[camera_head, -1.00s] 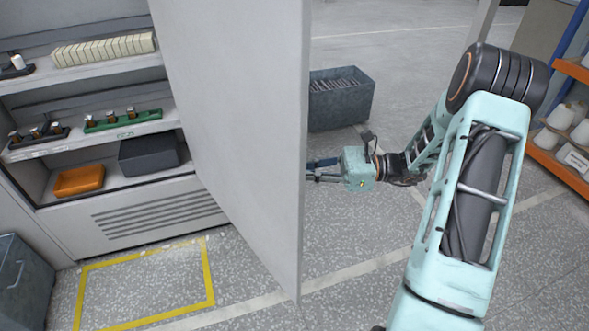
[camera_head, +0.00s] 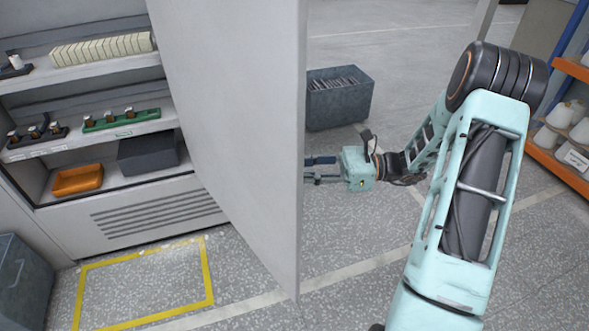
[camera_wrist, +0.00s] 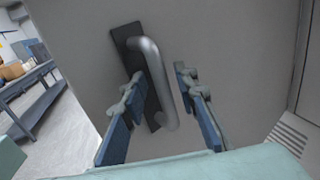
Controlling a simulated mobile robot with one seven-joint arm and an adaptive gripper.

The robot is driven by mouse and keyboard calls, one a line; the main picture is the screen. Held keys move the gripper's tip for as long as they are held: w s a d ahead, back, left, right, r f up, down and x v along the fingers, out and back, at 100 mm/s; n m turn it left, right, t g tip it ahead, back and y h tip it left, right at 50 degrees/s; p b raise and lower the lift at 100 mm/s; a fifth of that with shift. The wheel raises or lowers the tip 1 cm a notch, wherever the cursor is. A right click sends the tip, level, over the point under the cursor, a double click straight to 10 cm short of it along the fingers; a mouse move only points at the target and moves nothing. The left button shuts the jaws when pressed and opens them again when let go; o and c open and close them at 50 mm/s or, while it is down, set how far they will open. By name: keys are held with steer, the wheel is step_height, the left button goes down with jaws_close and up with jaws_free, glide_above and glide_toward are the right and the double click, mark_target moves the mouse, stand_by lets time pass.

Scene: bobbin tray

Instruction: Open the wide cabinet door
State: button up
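The wide cabinet door (camera_head: 235,120) stands swung far open, jutting out from the cabinet (camera_head: 150,228), whose shelves are exposed. In the wrist view the door's grey outer face (camera_wrist: 235,45) fills most of the picture. Its silver bar handle (camera_wrist: 158,78) sits on a dark plate. My gripper (camera_head: 312,170) is at the door's outer side, its fingertips partly hidden by the door edge in the head view. In the wrist view my gripper (camera_wrist: 160,90) is open, with one blue finger on each side of the handle. A gap shows between the handle and the right finger.
Shelves hold a green bobbin tray (camera_head: 122,119), an orange tray (camera_head: 78,180) and a dark box (camera_head: 148,153). A grey crate (camera_head: 338,100) stands on the floor behind the door. A yellow floor outline (camera_head: 210,270) lies before the cabinet. An orange rack (camera_head: 560,165) is at right.

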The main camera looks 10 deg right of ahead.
steer(key=s+d, duration=0.1)
steer(key=d, duration=1.1)
steer(key=shift+s, duration=0.25)
